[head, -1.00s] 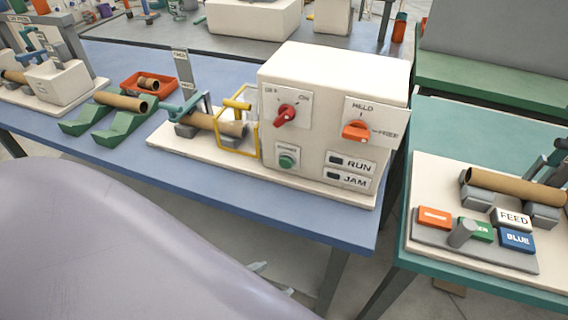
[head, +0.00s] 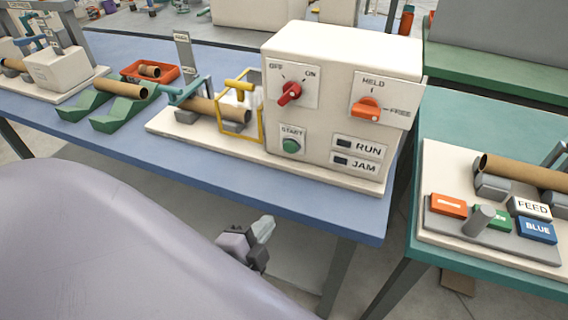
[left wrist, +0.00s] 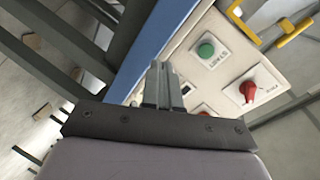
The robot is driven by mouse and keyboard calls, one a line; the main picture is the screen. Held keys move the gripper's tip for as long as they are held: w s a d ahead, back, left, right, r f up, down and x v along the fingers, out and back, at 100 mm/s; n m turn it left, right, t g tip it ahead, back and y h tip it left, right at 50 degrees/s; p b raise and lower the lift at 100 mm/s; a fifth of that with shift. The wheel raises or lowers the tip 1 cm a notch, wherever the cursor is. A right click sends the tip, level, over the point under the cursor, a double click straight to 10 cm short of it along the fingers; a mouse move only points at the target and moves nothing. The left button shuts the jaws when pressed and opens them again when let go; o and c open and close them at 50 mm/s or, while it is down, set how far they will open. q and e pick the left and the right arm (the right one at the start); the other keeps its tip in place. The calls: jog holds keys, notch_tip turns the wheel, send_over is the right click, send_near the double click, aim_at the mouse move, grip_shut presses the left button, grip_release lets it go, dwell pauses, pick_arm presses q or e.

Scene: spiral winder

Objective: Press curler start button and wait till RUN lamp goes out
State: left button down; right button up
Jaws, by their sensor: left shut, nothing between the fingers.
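The curler is a white box (head: 330,75) on the blue table. Its green start button (head: 291,146) is on the lower left of the front panel and also shows in the left wrist view (left wrist: 206,50). The RUN lamp (head: 344,143) looks dark, as does the JAM lamp (head: 341,160) below it. A red OFF/ON knob (head: 289,93) points toward ON. An orange HELD/FREE knob (head: 367,108) is to its right. My left gripper (head: 263,229) is shut and empty, in front of and below the table edge, apart from the button. My right gripper is out of view.
A yellow guard frame (head: 259,120) stands left of the box, with a brown tube (head: 215,108) beside it. Green cradles (head: 122,115) are further left. A teal table (head: 436,255) with coloured buttons is at the right, past a gap.

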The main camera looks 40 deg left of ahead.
pick_arm(q)
jog(key=shift+a+r+m+t+y+b, duration=0.25)
jog(key=shift+r+m+t+y+b, duration=0.15)
jog(key=shift+r+m, duration=0.4)
jog(key=shift+a+r+m+t+y+b, duration=0.25)
jog(key=shift+r+m+t, duration=0.25)
jog(key=shift+r, duration=0.6)
jog(key=shift+a+r+m+t+y+b, duration=0.2)
jog(key=shift+r+m+t+y+b, duration=0.15)
jog(key=shift+r+m, duration=0.5)
jog(key=shift+w+r, duration=0.1)
jog(key=p, duration=0.5)
send_near(289, 148)
jog(key=x, duration=0.5)
jog(key=shift+w, duration=0.2)
jog(key=shift+x, duration=0.75)
